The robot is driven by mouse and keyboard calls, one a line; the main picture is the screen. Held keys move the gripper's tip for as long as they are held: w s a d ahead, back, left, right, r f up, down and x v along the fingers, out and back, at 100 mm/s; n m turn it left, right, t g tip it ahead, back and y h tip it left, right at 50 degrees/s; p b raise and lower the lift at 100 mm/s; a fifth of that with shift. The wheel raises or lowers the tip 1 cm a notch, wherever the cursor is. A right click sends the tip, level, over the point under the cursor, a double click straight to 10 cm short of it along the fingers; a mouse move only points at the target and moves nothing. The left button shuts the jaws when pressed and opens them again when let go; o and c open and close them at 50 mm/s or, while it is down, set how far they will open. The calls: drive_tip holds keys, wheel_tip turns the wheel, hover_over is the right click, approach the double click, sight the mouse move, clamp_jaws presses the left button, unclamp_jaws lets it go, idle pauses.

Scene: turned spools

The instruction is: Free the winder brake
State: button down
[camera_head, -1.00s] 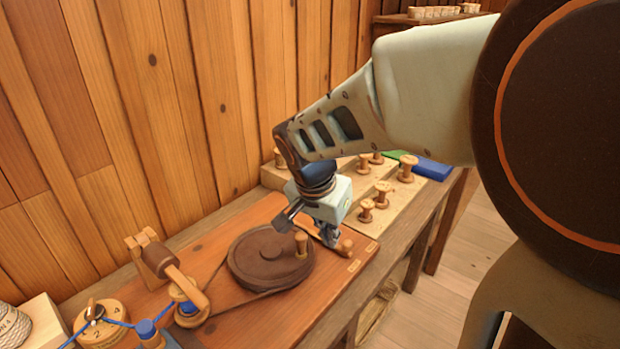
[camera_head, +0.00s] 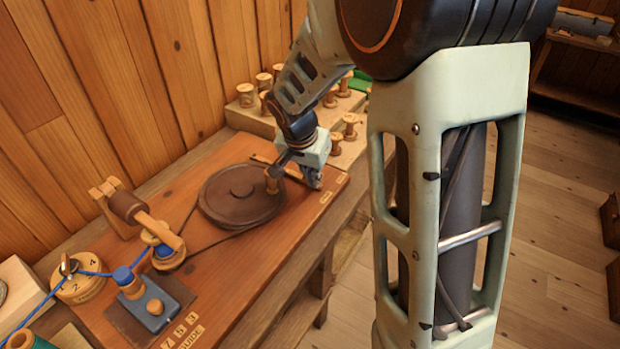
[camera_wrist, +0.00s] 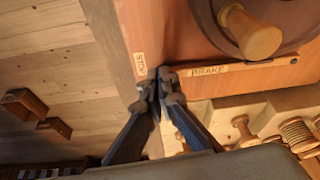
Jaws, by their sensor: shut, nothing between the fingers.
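The winder's brown wheel (camera_head: 242,196) lies flat on the wooden board, with an upright handle peg (camera_head: 272,181); the peg also shows in the wrist view (camera_wrist: 252,34). A thin brake bar (camera_head: 264,160) runs behind the wheel toward my gripper (camera_head: 315,184). In the wrist view a "BRAKE" label (camera_wrist: 208,70) sits beside the bar's line. My gripper (camera_wrist: 157,82) is shut and empty, low at the board's right end, beside a small upright label (camera_wrist: 139,64). The bar's near end and its knob are hidden behind my fingers; I cannot tell if they touch.
A belt runs from the wheel to a small pulley (camera_head: 168,256). A blue-capped guide block (camera_head: 150,304) and a numbered dial (camera_head: 80,282) stand at the left. Wooden spools on a pale stepped rack (camera_head: 350,148) stand close behind my gripper. Open floor lies right.

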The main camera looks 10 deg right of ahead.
drive_tip(key=w+d+n+p, duration=0.1)
drive_tip(key=w+d, duration=0.1)
drive_tip(key=w+d+n+y+p, duration=0.1)
drive_tip(key=w+d+n+p, duration=0.1)
drive_tip(key=w+d, duration=0.1)
drive_tip(key=shift+w+d+t, duration=0.25)
drive_tip(key=shift+w+t, duration=0.05)
drive_tip(key=shift+w, duration=0.05)
drive_tip(key=shift+w+d+r, duration=0.15)
drive_tip(key=shift+w+d, duration=0.05)
drive_tip(key=shift+w, duration=0.1)
drive_tip(key=shift+w+d, duration=0.1)
idle(0.3)
